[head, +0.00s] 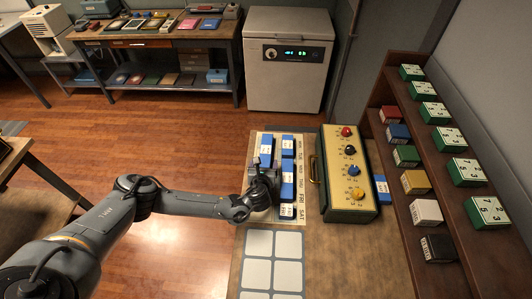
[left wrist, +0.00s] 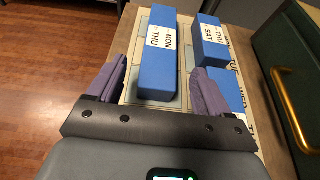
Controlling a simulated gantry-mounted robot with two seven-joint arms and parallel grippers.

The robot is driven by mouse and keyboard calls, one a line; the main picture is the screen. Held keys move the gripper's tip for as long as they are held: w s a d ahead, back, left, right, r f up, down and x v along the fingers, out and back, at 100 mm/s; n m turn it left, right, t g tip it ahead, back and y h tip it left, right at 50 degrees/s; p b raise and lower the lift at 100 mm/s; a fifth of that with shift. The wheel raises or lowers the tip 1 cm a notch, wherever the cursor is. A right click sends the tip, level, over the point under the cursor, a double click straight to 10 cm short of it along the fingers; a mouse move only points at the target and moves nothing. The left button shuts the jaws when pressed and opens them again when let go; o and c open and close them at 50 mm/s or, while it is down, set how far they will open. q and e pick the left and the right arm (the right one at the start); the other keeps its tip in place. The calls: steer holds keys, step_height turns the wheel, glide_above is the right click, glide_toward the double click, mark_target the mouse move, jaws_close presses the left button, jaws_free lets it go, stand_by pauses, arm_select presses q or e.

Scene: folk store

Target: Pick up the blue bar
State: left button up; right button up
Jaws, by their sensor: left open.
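Several blue bars with white day labels lie on a pale board on the table. One long blue bar (head: 266,146), labelled MON THU, also shows in the left wrist view (left wrist: 157,62). Another blue bar (head: 287,190) and a short one labelled THU SAT (left wrist: 208,42) lie in the right column. My left gripper (head: 263,186) is open over the board's left side. In the left wrist view its two purple-grey fingers (left wrist: 160,80) stand either side of the MON THU bar's near end, with gaps showing. Contact is not visible. My right gripper is out of view.
A green box with a cream panel of coloured knobs (head: 347,165) and a brass handle stands just right of the board. A blue bar (head: 382,190) lies beyond it, beside a brown shelf (head: 405,125) of boxes. A white grid card (head: 272,262) lies nearer.

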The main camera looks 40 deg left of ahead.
mark_target(265, 157)
arm_select(q)
steer(key=shift+w+a+f, duration=0.2)
steer(key=shift+w+a, duration=0.1)
steer(key=shift+w, duration=0.1)
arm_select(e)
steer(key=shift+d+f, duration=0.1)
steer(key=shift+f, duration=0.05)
arm_select(q)
steer(key=shift+b+x, duration=0.7)
steer(key=shift+x, duration=2)
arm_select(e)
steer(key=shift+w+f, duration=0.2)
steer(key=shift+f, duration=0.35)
arm_select(q)
steer(key=shift+r, duration=0.1)
steer(key=c, duration=1.1)
steer(key=shift+c, duration=0.3)
steer(key=shift+r, duration=0.1)
